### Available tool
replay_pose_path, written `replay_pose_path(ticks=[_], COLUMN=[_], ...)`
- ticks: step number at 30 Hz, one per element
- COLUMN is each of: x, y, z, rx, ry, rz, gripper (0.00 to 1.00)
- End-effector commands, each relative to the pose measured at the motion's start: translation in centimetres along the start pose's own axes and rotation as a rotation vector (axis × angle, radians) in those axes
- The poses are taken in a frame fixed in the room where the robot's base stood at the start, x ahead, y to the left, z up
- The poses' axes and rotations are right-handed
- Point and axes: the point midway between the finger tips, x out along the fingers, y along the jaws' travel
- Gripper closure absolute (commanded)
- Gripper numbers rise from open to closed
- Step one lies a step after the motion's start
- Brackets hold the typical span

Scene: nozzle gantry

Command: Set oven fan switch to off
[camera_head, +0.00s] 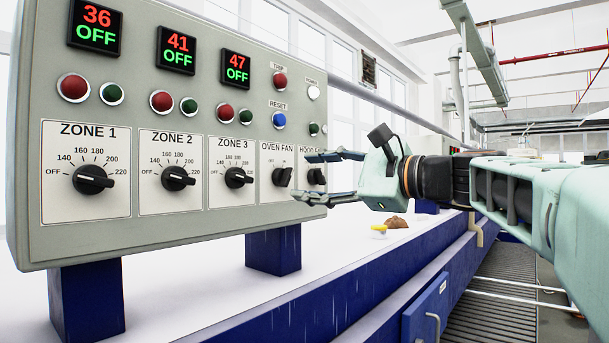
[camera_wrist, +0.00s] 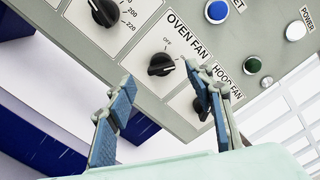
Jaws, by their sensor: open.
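The oven fan switch (camera_head: 283,177) is a black knob on a white plate labelled OVEN FAN, on the grey control panel. In the wrist view the switch (camera_wrist: 161,64) shows a raised grip bar that appears turned away from the OFF mark above it. Its exact setting is hard to tell. My gripper (camera_head: 302,177) is open and empty, level with the switch and a little in front of the panel. In the wrist view the blue-padded fingers of my gripper (camera_wrist: 157,78) spread to either side of the switch, apart from it.
The hood fan switch (camera_head: 316,177) is close on the right, partly behind my fingers. The zone 3 knob (camera_head: 238,178) is on the left. A blue reset button (camera_head: 279,120) and red trip button (camera_head: 280,80) sit above. Free space lies in front of the panel.

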Motion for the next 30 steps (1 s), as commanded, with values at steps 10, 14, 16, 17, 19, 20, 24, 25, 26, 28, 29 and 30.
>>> replay_pose_path(ticks=[10, 14, 16, 17, 19, 20, 24, 25, 26, 28, 29, 30], x=[4.9, 5.4, 5.4, 5.4, 5.4, 5.4, 5.4, 5.4, 5.4, 5.4, 5.4, 5.4], y=[-0.1, 0.0, 0.0, 0.0, 0.0, 0.0, 0.0, 0.0, 0.0, 0.0, 0.0, 0.0], z=[-0.1, 0.0, 0.0, 0.0, 0.0, 0.0, -0.1, -0.1, -0.1, -0.1, -0.1, -0.1], rx=[-0.001, -0.002, -0.002, -0.002, -0.002, -0.002, -0.002, -0.002, -0.002, -0.002, -0.002, -0.002], ry=[0.001, 0.001, 0.001, 0.001, 0.001, 0.001, 0.002, 0.002, 0.002, 0.002, 0.002, 0.002], rz=[0.000, 0.000, -0.001, -0.001, -0.001, -0.001, -0.001, -0.001, -0.001, -0.001, -0.001, -0.001], gripper=[0.52, 0.52, 0.52, 0.52, 0.52, 0.52, 0.64, 0.67, 0.70, 0.78, 0.81, 0.86])
